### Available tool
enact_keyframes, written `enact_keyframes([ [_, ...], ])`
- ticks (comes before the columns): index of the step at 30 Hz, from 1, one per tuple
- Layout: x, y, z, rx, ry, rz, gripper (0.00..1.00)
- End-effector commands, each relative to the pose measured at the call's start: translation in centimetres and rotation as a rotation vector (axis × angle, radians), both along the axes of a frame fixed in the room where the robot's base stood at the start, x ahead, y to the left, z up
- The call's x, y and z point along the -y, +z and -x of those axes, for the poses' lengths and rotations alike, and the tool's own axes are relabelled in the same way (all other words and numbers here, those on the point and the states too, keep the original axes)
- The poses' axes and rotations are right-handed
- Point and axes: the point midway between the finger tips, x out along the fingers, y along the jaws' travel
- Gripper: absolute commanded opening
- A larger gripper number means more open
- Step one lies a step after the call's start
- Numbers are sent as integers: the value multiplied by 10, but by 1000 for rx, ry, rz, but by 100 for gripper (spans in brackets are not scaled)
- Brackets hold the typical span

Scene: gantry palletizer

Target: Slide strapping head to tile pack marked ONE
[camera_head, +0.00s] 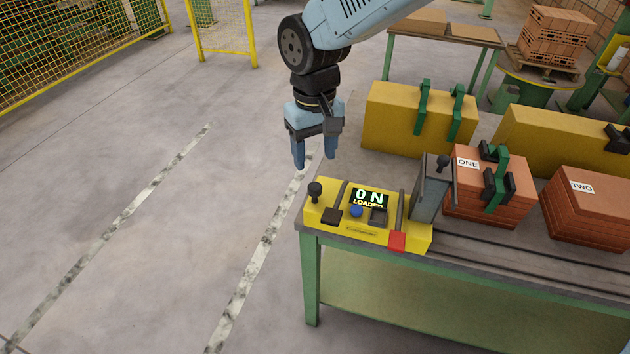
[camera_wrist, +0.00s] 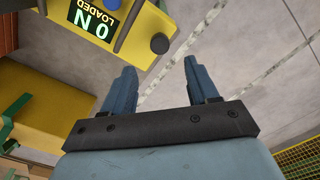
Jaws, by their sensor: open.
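My gripper (camera_head: 315,160) is open and empty, pointing down above the left end of the bench. In the wrist view its two blue fingers (camera_wrist: 158,70) are spread apart with nothing between them. Tile pack ONE (camera_head: 467,193) is an orange stack with a white label. A grey upright block with a black handle (camera_head: 430,190) stands just left of it. A green bracket with black pads (camera_head: 495,180) sits against pack ONE. I cannot tell which of these is the strapping head. Tile pack TWO (camera_head: 587,205) stands further right.
A yellow control panel (camera_head: 345,228) at the bench's left end has a lit display (camera_head: 369,198) reading "0N LOADED", a black knob (camera_head: 315,191), a blue button (camera_head: 356,211) and a red block (camera_head: 397,241). Yellow housings (camera_head: 392,115) stand behind the packs. The floor at left is clear.

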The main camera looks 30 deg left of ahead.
Motion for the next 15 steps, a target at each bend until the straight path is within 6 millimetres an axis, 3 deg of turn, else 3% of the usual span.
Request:
enact_keyframes([
  [9, 1, -56, 0, -2, 0, 4, 59],
  [15, 1, -78, 0, -1, -2, 2, 59],
])
